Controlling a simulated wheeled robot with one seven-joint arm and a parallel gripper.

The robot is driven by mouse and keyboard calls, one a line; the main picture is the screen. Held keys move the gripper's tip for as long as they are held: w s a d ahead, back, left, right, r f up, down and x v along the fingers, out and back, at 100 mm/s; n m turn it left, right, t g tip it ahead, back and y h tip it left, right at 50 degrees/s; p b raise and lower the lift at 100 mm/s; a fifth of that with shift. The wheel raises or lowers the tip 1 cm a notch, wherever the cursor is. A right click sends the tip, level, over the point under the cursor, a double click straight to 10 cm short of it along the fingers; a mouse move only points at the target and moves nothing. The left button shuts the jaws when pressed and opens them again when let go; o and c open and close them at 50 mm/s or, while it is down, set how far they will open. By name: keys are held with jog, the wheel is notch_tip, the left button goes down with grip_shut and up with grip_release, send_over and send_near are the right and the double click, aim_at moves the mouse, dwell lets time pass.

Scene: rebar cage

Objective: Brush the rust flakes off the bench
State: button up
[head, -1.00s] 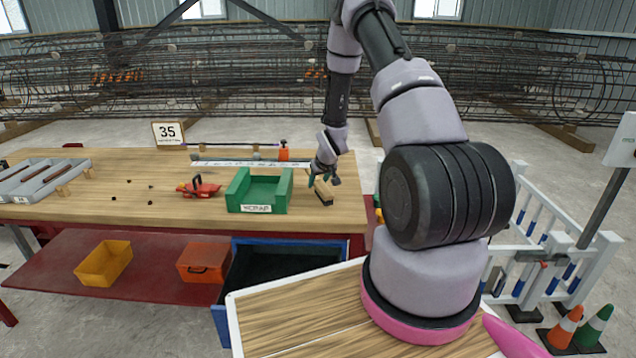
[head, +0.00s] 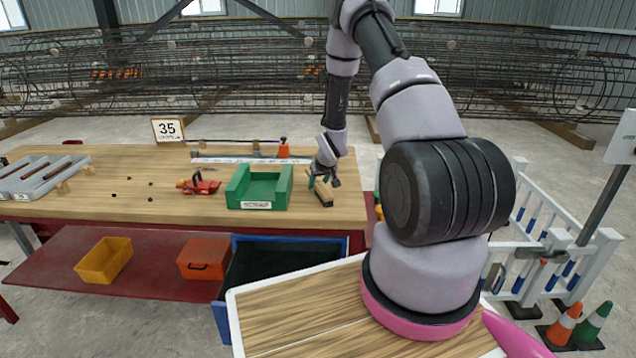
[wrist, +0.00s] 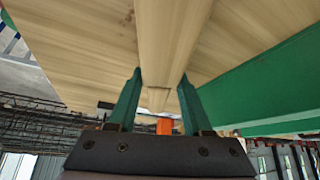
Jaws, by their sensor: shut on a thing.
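My gripper (head: 323,181) is at the right end of the bench (head: 80,207), shut on a wooden-handled brush (head: 322,193). In the wrist view the brush's pale wooden handle (wrist: 172,45) runs between the two green fingers (wrist: 155,98). The bristles are hard to make out. The rust flakes show as several small dark specks (head: 150,184) on the bench's left half, left of the red tool. The green scrap tray (head: 238,187) stands just left of my gripper and looks empty. Its green wall also shows in the wrist view (wrist: 265,85).
A red tool (head: 200,186) lies between the flakes and the tray. A grey slotted tray (head: 40,172) is at the far left. A ruler (head: 225,160), an orange item (head: 283,151) and a 35 sign (head: 167,130) are at the back.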

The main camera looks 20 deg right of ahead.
jog(key=shift+w+d, duration=0.7)
jog(key=shift+w, duration=0.95)
jog(key=shift+w+d, duration=0.75)
jog(key=shift+w, duration=0.95)
jog(key=shift+w+d, duration=0.7)
jog(key=shift+w, duration=0.95)
jog(key=shift+f, duration=0.15)
